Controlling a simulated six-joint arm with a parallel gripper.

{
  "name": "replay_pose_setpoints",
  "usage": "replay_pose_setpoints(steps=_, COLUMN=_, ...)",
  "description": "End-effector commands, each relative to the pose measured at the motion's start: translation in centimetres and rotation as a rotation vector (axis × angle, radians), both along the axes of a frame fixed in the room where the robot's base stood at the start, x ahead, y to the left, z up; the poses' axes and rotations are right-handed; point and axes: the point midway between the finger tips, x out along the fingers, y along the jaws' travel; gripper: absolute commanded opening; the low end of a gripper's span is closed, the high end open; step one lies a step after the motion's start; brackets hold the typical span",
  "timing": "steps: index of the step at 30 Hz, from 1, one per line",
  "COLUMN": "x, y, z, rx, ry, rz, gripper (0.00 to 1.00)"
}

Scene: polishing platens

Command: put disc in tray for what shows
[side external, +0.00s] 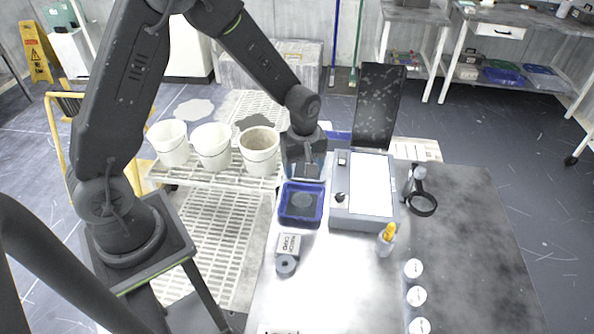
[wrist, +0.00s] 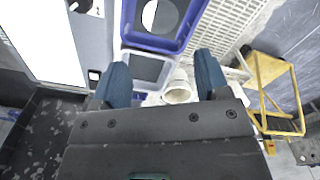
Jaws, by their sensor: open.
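A round grey disc (side external: 301,203) lies inside a blue square tray (side external: 283,214) on the bench, in front of my gripper in the side view. In the wrist view the disc (wrist: 160,14) and the blue tray (wrist: 150,41) are at the top, with the disc cut by the frame edge. My gripper (side external: 303,174) is open and empty, just behind the blue tray. In the wrist view its two dark blue fingers (wrist: 163,63) are wide apart. A pale-rimmed tray (wrist: 128,76) with a grey floor shows between them; my gripper mostly hides it in the side view.
A grey box with a bright white panel (side external: 371,184) stands right of the blue tray, with a dark speckled panel (side external: 378,105) upright behind. White buckets (side external: 212,146) stand left. A small labelled box (side external: 289,243), yellow-topped bottle (side external: 386,243) and magnifier (side external: 421,204) are nearby.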

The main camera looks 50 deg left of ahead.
Motion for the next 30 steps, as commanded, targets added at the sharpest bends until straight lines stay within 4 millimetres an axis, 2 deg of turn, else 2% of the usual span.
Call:
replay_pose_setpoints(steps=4, x=-0.4, y=-0.2, z=3.0, rx=0.003, ry=-0.038, rz=-0.076, gripper=0.69)
replay_pose_setpoints(steps=8, x=-2.0, y=-0.7, z=8.1, rx=0.019, ry=-0.109, rz=-0.246, gripper=0.69)
replay_pose_setpoints(steps=12, x=-5.1, y=-1.3, z=13.7, rx=0.055, ry=-0.193, rz=-0.471, gripper=0.69)
replay_pose_setpoints(steps=18, x=-10.7, y=-2.0, z=19.4, rx=0.136, ry=-0.304, rz=-0.791, gripper=0.69)
replay_pose_setpoints(steps=24, x=-16.0, y=-2.5, z=22.3, rx=0.237, ry=-0.386, rz=-1.064, gripper=0.69)
replay_pose_setpoints(steps=30, x=-18.6, y=-2.7, z=23.0, rx=0.298, ry=-0.421, rz=-1.207, gripper=0.69)
